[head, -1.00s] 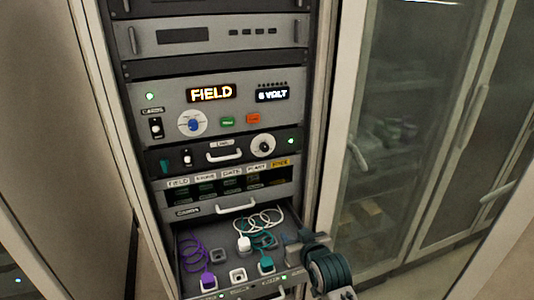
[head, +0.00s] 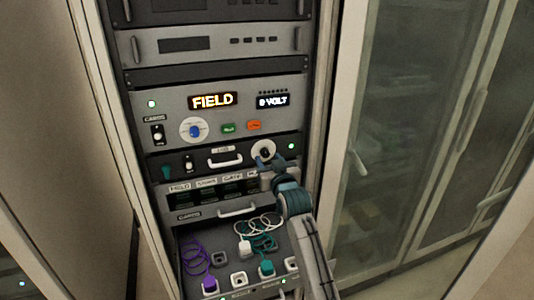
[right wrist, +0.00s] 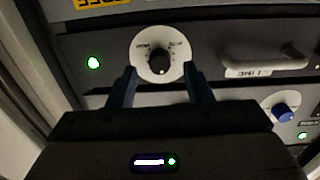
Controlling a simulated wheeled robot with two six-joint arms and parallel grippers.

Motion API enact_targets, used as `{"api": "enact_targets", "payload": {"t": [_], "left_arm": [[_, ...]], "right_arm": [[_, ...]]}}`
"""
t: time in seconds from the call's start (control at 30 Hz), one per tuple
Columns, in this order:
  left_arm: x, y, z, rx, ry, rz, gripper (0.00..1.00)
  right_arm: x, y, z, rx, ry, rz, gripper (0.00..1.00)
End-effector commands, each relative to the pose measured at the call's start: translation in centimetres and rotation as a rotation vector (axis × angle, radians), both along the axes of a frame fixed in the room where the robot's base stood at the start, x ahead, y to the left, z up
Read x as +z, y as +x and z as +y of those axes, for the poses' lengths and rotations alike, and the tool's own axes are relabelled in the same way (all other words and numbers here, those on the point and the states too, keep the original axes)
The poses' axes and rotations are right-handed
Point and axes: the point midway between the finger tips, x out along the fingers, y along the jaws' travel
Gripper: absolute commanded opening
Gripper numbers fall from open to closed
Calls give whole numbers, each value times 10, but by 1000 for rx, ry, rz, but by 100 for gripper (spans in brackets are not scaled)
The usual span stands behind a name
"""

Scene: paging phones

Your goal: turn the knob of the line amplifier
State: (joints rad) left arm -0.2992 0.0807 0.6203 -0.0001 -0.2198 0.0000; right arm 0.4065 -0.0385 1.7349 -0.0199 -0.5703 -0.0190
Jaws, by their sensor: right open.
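The line amplifier (head: 197,162) is a dark panel with a pull handle in the rack. Its knob (head: 264,149) is black on a round white dial at the panel's right part. In the right wrist view the black knob (right wrist: 159,61) shows between the fingers, its white dial spanning most of the gap. My right gripper (head: 266,164) is open and empty, right at the dial; its fingertips (right wrist: 160,72) lie on either side of the knob. Whether they touch the dial I cannot tell. My left gripper is not in view.
Above is a grey panel with a FIELD display (head: 213,101) and a blue knob (head: 194,131). A handle (head: 225,161) stands out left of the dial. Below, an open drawer (head: 222,238) holds coiled cords and plugs. A glass door (head: 405,130) is at right.

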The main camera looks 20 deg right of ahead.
Motion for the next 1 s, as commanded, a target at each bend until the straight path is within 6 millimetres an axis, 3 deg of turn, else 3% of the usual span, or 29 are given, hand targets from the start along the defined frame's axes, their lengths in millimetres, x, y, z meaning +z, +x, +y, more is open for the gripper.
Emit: {"api": "enact_targets", "payload": {"t": [0.2,0.57,0.8,1.0], "left_arm": [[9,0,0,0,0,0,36],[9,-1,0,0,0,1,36],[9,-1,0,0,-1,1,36],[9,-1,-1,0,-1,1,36]], "right_arm": [[1,23,0,0,-1,-1,46],[-1,28,0,0,0,0,46],[-1,27,0,0,0,0,1],[-1,27,0,0,-8,0,1]]}}
